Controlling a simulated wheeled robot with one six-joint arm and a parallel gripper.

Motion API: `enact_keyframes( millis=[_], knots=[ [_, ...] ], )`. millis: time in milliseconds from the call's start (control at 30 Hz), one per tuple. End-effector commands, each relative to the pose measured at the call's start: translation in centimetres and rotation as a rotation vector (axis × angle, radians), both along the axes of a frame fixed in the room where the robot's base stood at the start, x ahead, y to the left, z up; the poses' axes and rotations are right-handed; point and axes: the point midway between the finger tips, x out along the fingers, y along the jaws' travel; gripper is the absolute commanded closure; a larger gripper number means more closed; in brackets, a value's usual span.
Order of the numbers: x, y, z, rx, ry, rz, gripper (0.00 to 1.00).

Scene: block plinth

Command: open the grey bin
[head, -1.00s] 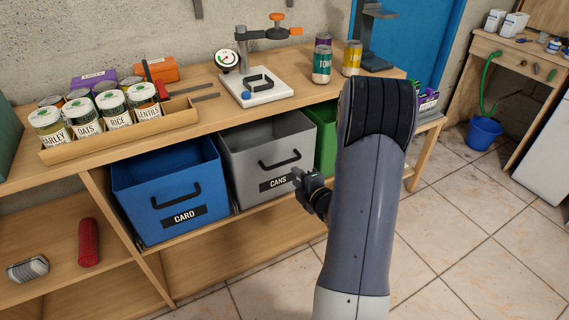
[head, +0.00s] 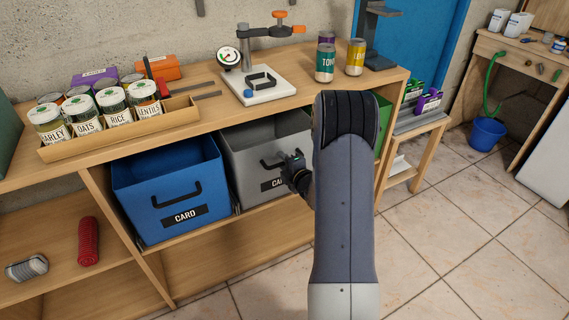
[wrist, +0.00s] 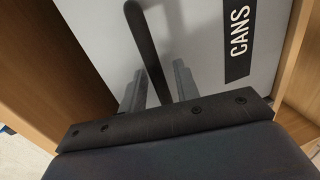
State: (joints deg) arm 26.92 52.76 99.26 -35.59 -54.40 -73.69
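The grey bin (head: 252,150) labelled CANS sits in its bay under the bench top, between the blue and green bins. Its front and label show close up in the wrist view (wrist: 205,40). My gripper (head: 293,163) is at the bin's front in the head view and covers most of the handle and part of the label. In the wrist view the dark bar handle (wrist: 148,45) runs between the two fingers of my gripper (wrist: 158,85). The fingers stand apart on either side of it, and I see no clear grip on it.
The blue CARD bin (head: 168,185) is just left, and the green bin (head: 383,115) is right, partly behind my arm. Jars in a wooden tray (head: 185,112), a clamp stand (head: 262,90) and cans stand on the bench top. The tiled floor in front is clear.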

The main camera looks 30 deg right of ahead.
Motion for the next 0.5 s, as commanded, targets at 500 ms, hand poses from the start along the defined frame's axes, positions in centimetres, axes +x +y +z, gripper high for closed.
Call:
enact_keyframes(
  millis=[500],
  knots=[
    [-0.01,0.01,-0.03,0.0,0.001,0.0,0.94]
  ],
)
